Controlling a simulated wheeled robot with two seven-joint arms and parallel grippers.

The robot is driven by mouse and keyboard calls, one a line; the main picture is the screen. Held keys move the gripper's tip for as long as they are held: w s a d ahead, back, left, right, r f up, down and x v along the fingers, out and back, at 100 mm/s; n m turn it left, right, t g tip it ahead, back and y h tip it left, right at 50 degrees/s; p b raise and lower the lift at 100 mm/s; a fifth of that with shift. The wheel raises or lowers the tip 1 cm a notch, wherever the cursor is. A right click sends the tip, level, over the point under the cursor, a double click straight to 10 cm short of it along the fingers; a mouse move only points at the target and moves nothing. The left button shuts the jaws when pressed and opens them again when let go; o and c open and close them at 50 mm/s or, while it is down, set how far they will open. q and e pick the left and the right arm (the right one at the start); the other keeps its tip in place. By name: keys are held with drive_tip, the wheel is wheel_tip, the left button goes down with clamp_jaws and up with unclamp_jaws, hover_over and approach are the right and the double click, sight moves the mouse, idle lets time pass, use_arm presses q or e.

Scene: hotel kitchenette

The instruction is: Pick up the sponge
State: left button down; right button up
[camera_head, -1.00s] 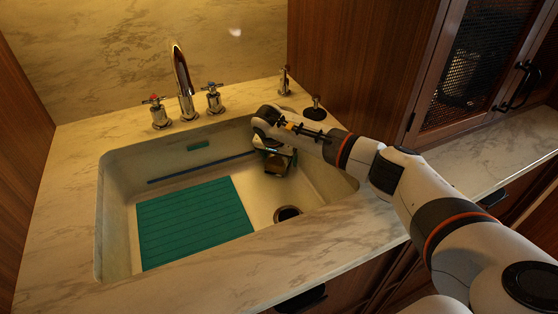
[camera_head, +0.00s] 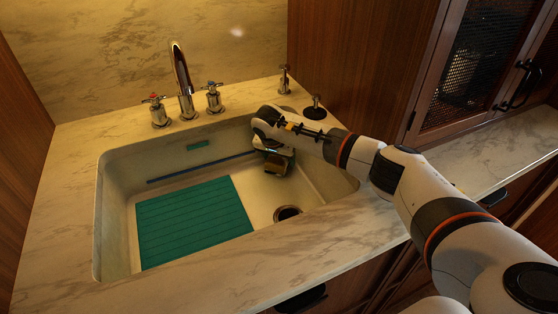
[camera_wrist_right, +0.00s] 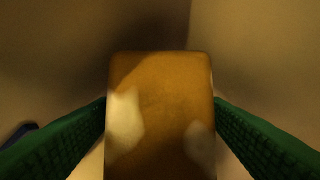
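The sponge is a yellow-brown block that shows large in the middle of the right wrist view (camera_wrist_right: 158,120). It also shows small in the head view (camera_head: 277,166), in the back right part of the sink. My right gripper (camera_head: 275,155) reaches down into the sink from the right. In the right wrist view, its two green-padded fingers lie against the left and right sides of the sponge, with no clear gap. Whether the sponge touches the sink floor is hard to tell. My left gripper is not in view.
The white sink (camera_head: 118,200) has a teal ribbed mat (camera_head: 193,220) on its floor at left and a drain (camera_head: 287,213) at front right. A chrome faucet (camera_head: 182,80) stands behind. A wooden cabinet (camera_head: 350,60) rises at the right.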

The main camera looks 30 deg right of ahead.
drive_tip(key=c, duration=0.7)
drive_tip(key=shift+r, duration=0.1)
drive_tip(key=shift+c, duration=0.2)
